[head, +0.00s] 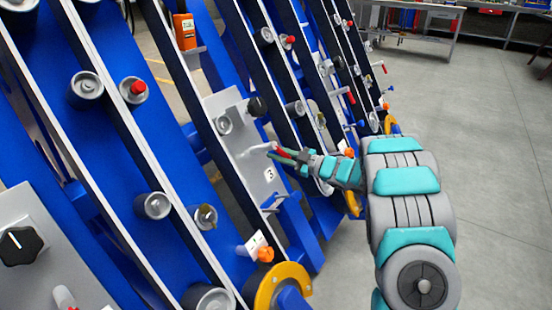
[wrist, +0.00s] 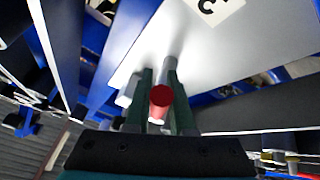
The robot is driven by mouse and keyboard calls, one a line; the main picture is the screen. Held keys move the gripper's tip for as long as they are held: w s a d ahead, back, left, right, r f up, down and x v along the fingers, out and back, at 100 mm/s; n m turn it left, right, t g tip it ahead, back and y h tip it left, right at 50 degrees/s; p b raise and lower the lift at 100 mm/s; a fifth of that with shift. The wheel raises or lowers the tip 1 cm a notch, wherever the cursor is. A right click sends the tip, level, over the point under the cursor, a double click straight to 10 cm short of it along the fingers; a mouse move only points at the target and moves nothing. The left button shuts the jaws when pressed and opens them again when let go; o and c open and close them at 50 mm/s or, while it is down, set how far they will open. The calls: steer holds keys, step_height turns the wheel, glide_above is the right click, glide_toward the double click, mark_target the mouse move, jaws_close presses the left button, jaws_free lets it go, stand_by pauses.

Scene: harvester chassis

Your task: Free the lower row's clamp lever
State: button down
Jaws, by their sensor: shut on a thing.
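A grey clamp lever with a red end (head: 277,151) sticks out from a light grey panel (head: 232,112) in the middle of the head view. My gripper (head: 286,154) reaches in from the right and is shut on the lever near its red end. In the wrist view, the red end (wrist: 160,98) sits between my two dark fingers (wrist: 160,108), with the panel (wrist: 150,40) behind them. The fingers hide part of the lever.
Blue sloping rails carry other rollers and red-capped parts (head: 134,90). A yellow wheel part (head: 282,288) is at the bottom. Open floor (head: 475,150) lies to the right.

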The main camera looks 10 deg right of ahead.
steer(key=shift+w+d+r+n+g+y+b, duration=0.1)
steer(key=shift+w+r+n+g+y+b, duration=0.25)
steer(key=shift+n+g, duration=1.1)
steer(key=shift+w+r+n+g+y+b, duration=0.15)
steer(key=shift+w+r+n+g, duration=0.35)
steer(key=shift+n, duration=1.8)
steer(key=shift+w+d+r+n+g+y+b, duration=0.1)
steer(key=shift+w+r+n+g+b, duration=0.2)
steer(key=shift+n+g, duration=1.15)
steer(key=shift+a+n+t, duration=0.1)
steer(key=shift+n+t, duration=0.3)
steer(key=shift+n, duration=0.1)
steer(key=c, duration=0.8)
jaws_free()
steer(key=shift+o, duration=0.2)
steer(key=shift+s, duration=0.1)
steer(key=v, duration=0.7)
steer(key=shift+d, duration=0.4)
